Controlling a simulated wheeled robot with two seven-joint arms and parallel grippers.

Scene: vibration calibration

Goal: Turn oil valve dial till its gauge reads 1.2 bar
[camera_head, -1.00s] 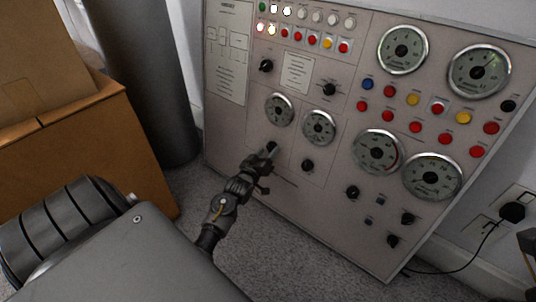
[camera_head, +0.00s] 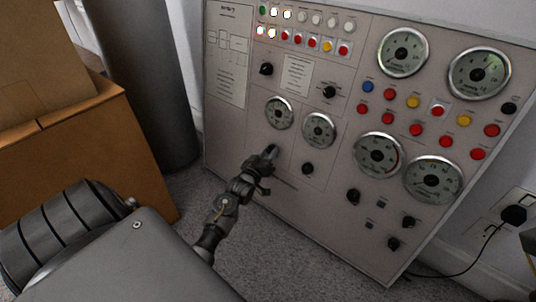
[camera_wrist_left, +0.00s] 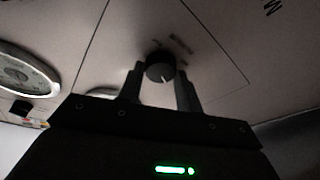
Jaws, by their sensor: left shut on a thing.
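My left gripper (camera_head: 268,158) reaches the lower left part of the grey control panel (camera_head: 225,140). In the left wrist view its two fingers (camera_wrist_left: 161,80) stand on either side of a round black dial (camera_wrist_left: 160,70) with a pale pointer mark and are shut on it. In the head view the gripper hides most of that dial. A round gauge (camera_head: 279,112) sits just above it, its fine reading too small to tell. A second gauge (camera_head: 319,130) is to its right, with a black knob (camera_head: 307,169) below. My right gripper is not in view.
The panel also carries larger gauges (camera_head: 403,52), black knobs and rows of coloured buttons. Cardboard boxes (camera_head: 80,150) stand at the left beside a dark cylinder (camera_head: 150,80). A black plug and cable (camera_head: 513,213) are at the right wall. Grey carpet lies below.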

